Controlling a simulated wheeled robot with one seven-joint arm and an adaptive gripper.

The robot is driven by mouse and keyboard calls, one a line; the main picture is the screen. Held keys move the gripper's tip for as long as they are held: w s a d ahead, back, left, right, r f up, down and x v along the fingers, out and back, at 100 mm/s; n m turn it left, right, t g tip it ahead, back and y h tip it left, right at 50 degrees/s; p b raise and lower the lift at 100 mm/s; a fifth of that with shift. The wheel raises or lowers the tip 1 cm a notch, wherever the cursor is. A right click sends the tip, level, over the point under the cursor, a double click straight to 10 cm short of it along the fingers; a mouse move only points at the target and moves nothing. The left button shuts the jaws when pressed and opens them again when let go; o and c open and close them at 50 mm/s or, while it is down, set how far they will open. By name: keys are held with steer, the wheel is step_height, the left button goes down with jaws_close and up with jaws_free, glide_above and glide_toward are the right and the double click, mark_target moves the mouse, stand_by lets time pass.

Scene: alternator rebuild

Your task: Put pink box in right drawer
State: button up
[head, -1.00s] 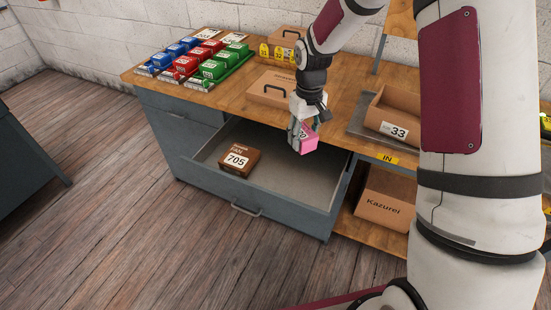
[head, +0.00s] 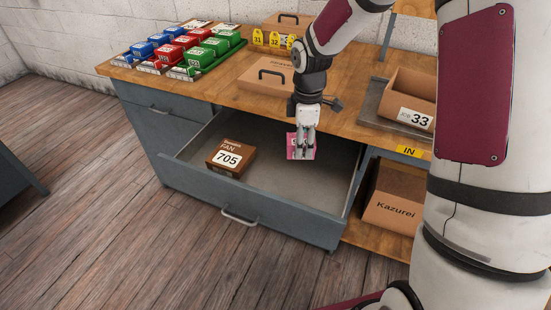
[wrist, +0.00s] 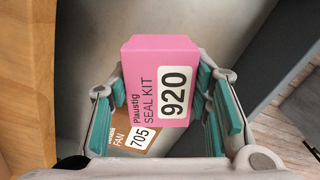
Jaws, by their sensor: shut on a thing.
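The pink box (head: 293,146), labelled "SEAL KIT 920", is held in my gripper (head: 304,152). In the wrist view the pink box (wrist: 150,85) sits between the two teal-padded fingers of my gripper (wrist: 165,105). In the head view it hangs over the right part of the open drawer (head: 275,185); how far it is above the drawer floor is hard to tell. A brown box (head: 231,157) labelled "FAN 705" lies in the left part of the drawer. It also shows partly hidden behind the pink box in the wrist view (wrist: 133,138).
The wooden worktop (head: 225,88) lies behind the drawer, with a closed cardboard case (head: 267,76) and an open box marked 33 (head: 407,98) on it. Colored bins (head: 215,47) stand at the back left. A Kazurei box (head: 391,211) is on the shelf at right.

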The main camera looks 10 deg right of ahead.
step_height(320, 180, down, 11)
steer(key=shift+r+b, duration=0.1)
steer(key=shift+b, duration=0.7)
steer(key=shift+f, duration=0.2)
steer(key=o, duration=1.1)
